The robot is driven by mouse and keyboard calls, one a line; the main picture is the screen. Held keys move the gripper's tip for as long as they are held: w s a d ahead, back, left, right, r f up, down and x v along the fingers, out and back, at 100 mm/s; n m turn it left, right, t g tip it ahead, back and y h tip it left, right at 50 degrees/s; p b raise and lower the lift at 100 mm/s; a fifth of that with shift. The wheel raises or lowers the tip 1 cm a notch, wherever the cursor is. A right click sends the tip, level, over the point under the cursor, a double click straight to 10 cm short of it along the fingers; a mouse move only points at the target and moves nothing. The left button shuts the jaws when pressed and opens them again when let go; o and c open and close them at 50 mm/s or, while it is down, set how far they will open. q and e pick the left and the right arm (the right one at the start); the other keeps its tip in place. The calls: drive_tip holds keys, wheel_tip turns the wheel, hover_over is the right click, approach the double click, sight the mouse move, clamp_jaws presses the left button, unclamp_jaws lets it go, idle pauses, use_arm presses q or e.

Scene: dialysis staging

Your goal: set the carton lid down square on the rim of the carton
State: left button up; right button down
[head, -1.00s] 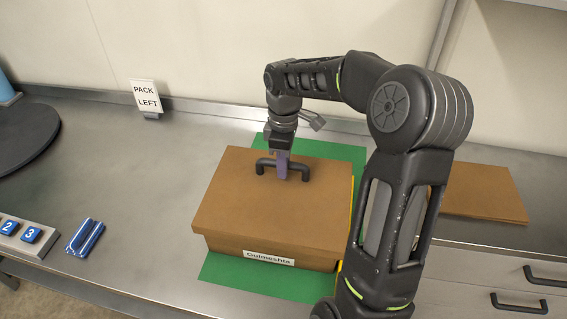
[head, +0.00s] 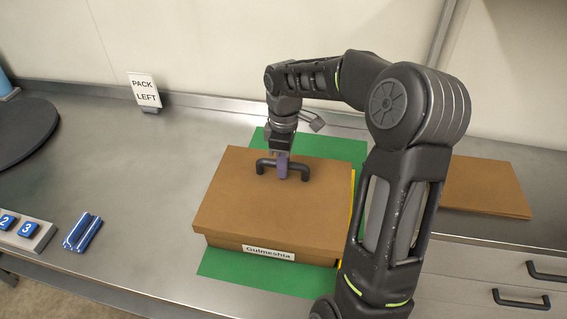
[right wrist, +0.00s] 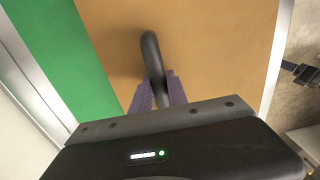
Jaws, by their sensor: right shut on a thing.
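The brown carton lid (head: 235,200) shows in the head view, with a black handle (head: 300,166) on top. It lies over the carton, whose front wall shows with a white label (head: 268,253). Lid and carton edges look lined up at the front, with no clear gap; the rim is hidden. My right gripper (head: 283,172) is shut on the handle from above. In the right wrist view its purple fingers (right wrist: 158,92) clasp the black handle bar (right wrist: 150,50) over the brown lid (right wrist: 200,40). My left gripper is not in view.
The carton stands on a green mat (head: 260,277). A flat brown panel (head: 485,187) lies at right, behind my arm. A blue packet (head: 83,231), a numbered block (head: 25,232), a dark disc (head: 20,130) and a "PACK LEFT" sign (head: 145,90) are on the left. Counter between is clear.

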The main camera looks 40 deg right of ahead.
drive_tip(key=shift+f, duration=0.15)
drive_tip(key=c, duration=1.2)
unclamp_jaws()
wheel_tip(320, 180, up, 8)
drive_tip(key=shift+d+b, duration=0.1)
drive_tip(key=shift+b, duration=0.35)
drive_tip(key=shift+f, duration=0.1)
